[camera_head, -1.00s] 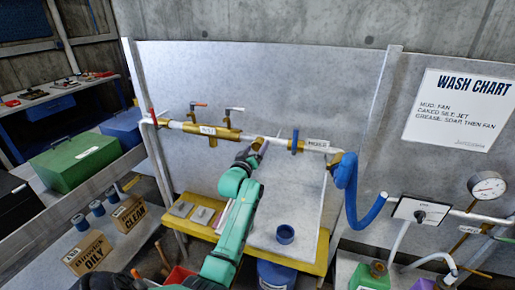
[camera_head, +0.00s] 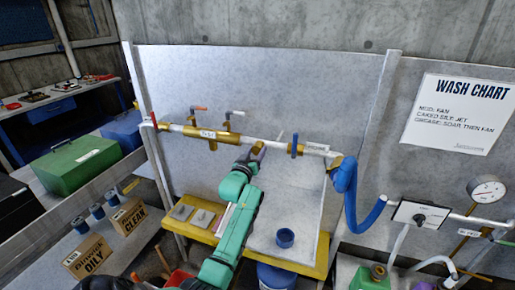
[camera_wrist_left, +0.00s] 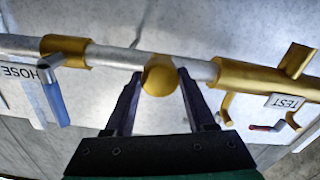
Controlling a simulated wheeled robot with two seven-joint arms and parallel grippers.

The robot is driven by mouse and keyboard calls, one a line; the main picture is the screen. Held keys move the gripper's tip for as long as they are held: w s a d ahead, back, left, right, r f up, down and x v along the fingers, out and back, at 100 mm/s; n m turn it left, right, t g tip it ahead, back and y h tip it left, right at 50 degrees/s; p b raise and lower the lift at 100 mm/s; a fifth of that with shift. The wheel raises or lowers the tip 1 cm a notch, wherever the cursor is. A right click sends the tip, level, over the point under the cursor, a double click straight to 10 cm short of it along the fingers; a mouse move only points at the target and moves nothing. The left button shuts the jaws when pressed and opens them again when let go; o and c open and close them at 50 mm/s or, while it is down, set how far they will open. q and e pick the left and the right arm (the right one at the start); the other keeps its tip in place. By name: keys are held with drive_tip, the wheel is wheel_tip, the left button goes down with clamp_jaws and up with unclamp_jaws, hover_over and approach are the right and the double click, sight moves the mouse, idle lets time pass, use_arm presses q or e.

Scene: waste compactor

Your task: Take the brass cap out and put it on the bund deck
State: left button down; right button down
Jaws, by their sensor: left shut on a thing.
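The brass cap (camera_wrist_left: 160,77) shows as a round brass end on the white pipe in the left wrist view, between the two dark fingers of my left gripper (camera_wrist_left: 160,88). The gripper is shut on it, and the cap still sits at the pipe. My right gripper is not in view.
A blue ring-shaped cup (camera_head: 285,237) stands on the deck. Grey pads (camera_head: 181,212) lie at its left. A brass TEST valve (camera_head: 213,134) with levers is left of the gripper, and a blue hose (camera_head: 347,185) hangs at the right. The grey splash panel is close behind the pipe.

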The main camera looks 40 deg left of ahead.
use_arm(q)
drive_tip(key=shift+r+n, duration=0.25)
drive_tip(key=shift+n, duration=0.65)
drive_tip(key=shift+f+n, duration=0.2)
drive_tip(key=shift+n, duration=0.1)
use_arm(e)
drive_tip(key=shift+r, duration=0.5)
use_arm(q)
drive_tip(key=n, duration=1.5)
drive_tip(key=shift+n, duration=0.3)
drive_tip(key=shift+c, duration=0.7)
unclamp_jaws()
drive_tip(key=shift+c, duration=0.4)
